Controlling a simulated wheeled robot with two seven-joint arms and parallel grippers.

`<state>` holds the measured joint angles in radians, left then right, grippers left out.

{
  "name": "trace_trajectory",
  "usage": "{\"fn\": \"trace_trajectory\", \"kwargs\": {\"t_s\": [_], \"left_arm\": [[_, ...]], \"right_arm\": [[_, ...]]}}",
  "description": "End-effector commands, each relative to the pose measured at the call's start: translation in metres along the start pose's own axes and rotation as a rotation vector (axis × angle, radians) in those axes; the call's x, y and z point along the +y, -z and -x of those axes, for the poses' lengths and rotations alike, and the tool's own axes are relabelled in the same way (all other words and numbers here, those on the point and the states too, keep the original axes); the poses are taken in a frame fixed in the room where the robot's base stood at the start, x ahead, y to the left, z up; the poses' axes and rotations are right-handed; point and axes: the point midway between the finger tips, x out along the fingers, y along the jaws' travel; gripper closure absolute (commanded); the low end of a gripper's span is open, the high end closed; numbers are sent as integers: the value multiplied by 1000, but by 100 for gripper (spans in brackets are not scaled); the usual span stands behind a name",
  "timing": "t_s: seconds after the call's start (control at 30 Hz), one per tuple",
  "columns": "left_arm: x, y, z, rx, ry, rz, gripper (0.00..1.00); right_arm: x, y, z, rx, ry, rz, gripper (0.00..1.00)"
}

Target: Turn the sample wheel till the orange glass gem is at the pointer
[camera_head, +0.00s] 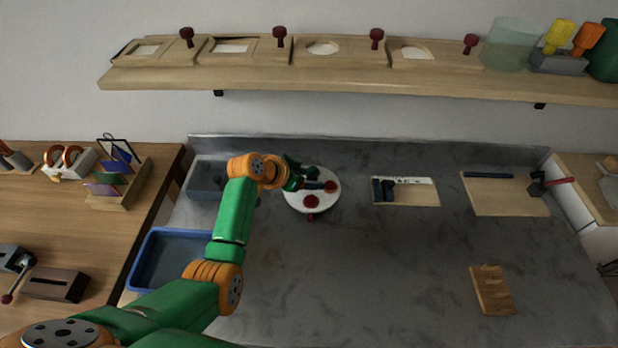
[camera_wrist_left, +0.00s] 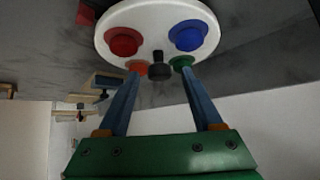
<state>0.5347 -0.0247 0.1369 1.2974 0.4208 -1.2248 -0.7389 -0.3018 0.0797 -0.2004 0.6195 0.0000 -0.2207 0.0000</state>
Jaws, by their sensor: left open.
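The sample wheel (camera_head: 296,206) is a white disc on the grey worktop, also large in the left wrist view (camera_wrist_left: 150,17). There it bears a red gem (camera_wrist_left: 123,41), a blue gem (camera_wrist_left: 190,36), an orange gem (camera_wrist_left: 136,68) and a green gem (camera_wrist_left: 181,63). A dark knob (camera_wrist_left: 158,70) stands among them. A small red piece by the wheel's front edge (camera_head: 310,217) looks like the pointer; a red gem (camera_head: 311,201) is closest to it. My left gripper (camera_head: 312,185) is over the wheel, open, its fingertips (camera_wrist_left: 159,72) either side of the knob. My arm hides part of the wheel.
A blue tray (camera_head: 150,238) and a grey bin (camera_head: 205,178) are left of the wheel. Boards with tools (camera_head: 420,195) lie to the right, with a wooden block (camera_head: 491,290) in front. A shelf (camera_head: 300,80) runs above. The worktop front is mostly clear.

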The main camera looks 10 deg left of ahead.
Motion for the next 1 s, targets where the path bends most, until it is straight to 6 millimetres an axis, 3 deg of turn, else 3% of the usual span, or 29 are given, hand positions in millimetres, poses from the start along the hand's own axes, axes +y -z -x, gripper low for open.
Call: {"fn": "trace_trajectory", "kwargs": {"t_s": [0.27,0.37,0.53,1.0], "left_arm": [[0,0,-4,1,1,-1,33],[0,0,-3,0,1,0,55],[0,0,-3,0,1,0,100],[0,0,-3,0,1,0,100]], "right_arm": [[0,1,-1,1,0,-1,50],[0,1,-1,2,0,-1,50],[0,1,-1,3,0,-1,50],[0,2,-1,4,0,-1,50]]}}
